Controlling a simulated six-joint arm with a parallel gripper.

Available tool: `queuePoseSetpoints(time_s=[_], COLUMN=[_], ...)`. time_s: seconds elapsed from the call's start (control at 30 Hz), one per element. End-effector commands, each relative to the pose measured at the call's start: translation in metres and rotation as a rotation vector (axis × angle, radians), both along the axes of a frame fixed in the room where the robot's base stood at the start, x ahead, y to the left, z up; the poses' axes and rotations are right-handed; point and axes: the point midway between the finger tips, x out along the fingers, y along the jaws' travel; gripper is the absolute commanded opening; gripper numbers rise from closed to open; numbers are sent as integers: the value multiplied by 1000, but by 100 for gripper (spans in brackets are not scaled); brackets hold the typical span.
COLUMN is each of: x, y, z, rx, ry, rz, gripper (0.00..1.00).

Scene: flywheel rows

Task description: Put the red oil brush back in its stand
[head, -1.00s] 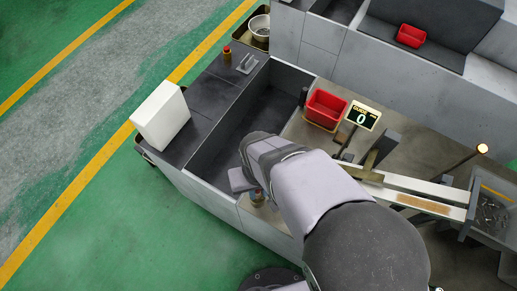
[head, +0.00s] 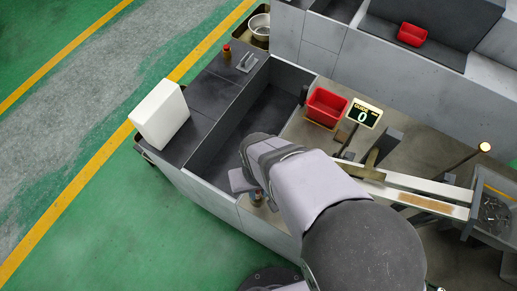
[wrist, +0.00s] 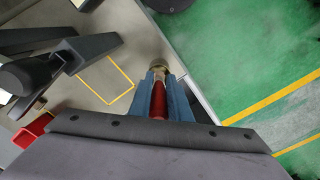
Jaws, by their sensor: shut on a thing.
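My gripper (wrist: 160,84) is shut on the red oil brush (wrist: 158,103), with a blue finger on each side of its red handle. A brass-coloured end shows beyond the fingertips in the wrist view. I cannot make out the brush's stand for certain in either view.
A yellow outline (wrist: 107,80) marks the bench near my gripper. The red bin (head: 326,106), the counter display (head: 364,114) and a pale rail (head: 420,190) stand on the bench. A deep open trough (head: 240,122) lies left; a white box (head: 160,115) stands beyond it.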

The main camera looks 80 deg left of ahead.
Motion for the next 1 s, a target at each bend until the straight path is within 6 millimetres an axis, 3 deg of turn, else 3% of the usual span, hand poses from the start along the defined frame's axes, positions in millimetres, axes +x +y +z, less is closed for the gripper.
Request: queuePoseSetpoints(time_s=[1.0], x=[0], y=[0], z=[-36], rx=[1], ry=[0], rz=[0], gripper=[0])
